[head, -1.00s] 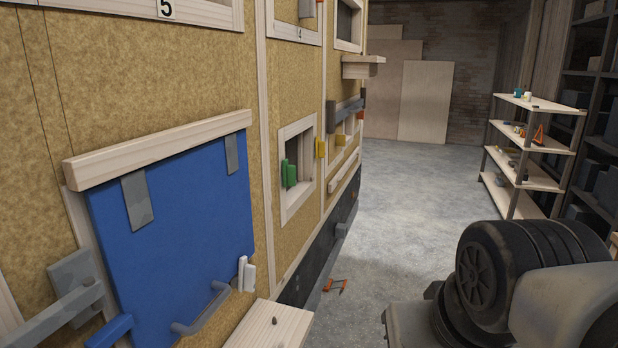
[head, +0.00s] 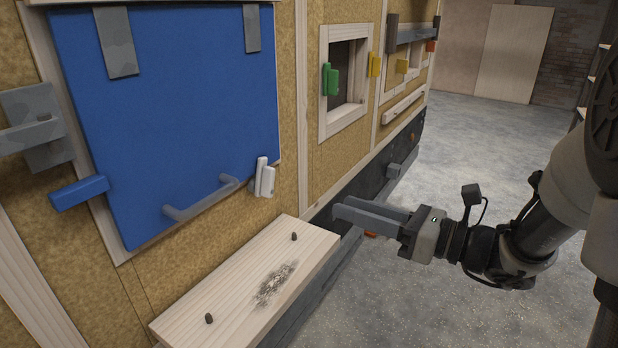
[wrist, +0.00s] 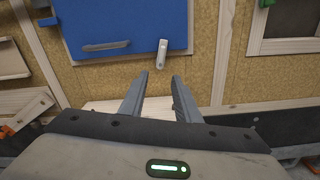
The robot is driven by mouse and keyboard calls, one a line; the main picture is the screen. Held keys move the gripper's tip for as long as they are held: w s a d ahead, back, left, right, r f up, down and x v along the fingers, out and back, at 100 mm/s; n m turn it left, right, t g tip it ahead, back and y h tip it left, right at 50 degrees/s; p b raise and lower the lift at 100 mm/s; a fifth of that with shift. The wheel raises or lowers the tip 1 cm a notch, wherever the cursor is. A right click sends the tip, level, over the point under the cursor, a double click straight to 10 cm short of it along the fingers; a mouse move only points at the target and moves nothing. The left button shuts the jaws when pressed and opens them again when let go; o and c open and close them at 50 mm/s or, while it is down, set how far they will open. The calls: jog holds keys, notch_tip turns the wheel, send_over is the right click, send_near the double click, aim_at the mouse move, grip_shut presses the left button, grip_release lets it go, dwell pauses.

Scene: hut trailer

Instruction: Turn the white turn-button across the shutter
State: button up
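The blue shutter (head: 170,110) hangs on the wall panel, with a grey handle (head: 200,200) along its lower edge. The white turn-button (head: 265,178) stands upright beside the shutter's lower right corner. In the wrist view the turn-button (wrist: 162,54) also points up and down, near the shutter's lower edge (wrist: 130,45). My gripper (head: 343,210) is to the right of the turn-button and lower than it, apart from it. The two fingers (wrist: 160,78) are apart with nothing between them, and the turn-button shows beyond their tips.
A wooden shelf (head: 205,285) with dark pegs juts out below the shutter. A blue turn-button (head: 78,192) and a grey bracket (head: 35,128) are at the left. A green turn-button (head: 330,80) sits by a framed opening. Open floor lies at the right.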

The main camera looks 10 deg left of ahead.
aim_at(273, 181)
jog(key=x, duration=1.7)
jog(key=shift+w+a+r+b, duration=0.1)
jog(key=shift+w+r+b, duration=0.05)
jog(key=shift+w+b, duration=0.2)
